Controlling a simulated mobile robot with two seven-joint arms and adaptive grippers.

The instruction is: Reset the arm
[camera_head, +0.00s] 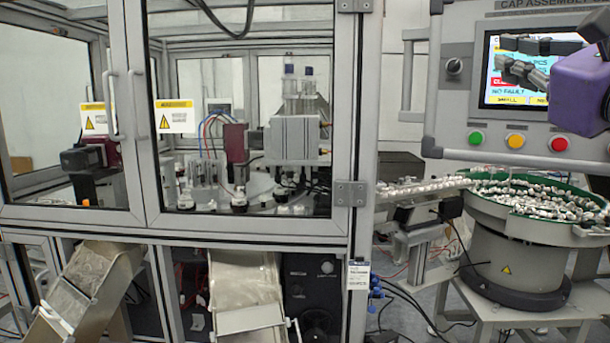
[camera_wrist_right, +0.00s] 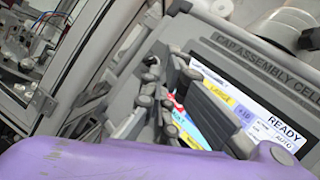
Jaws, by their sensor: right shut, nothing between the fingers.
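My right gripper (camera_head: 508,56) is in the upper right of the head view, in front of the control panel's screen (camera_head: 498,88). Its dark fingers are shut with nothing between them, and the purple wrist behind it runs off the right edge. In the right wrist view the fingers (camera_wrist_right: 165,92) are over the same screen (camera_wrist_right: 245,112), which reads "READY" and "AUTO". In the head view the fingers hide part of the screen. I cannot tell whether they touch the panel. My left gripper is in neither view.
Below the screen are a red button (camera_head: 558,144), a yellow button (camera_head: 515,140) and a green button (camera_head: 476,138). A bowl feeder (camera_head: 512,240) full of caps stands below the panel. A glazed machine cabinet (camera_head: 355,120) fills the left and middle, with metal chutes (camera_head: 245,285) underneath.

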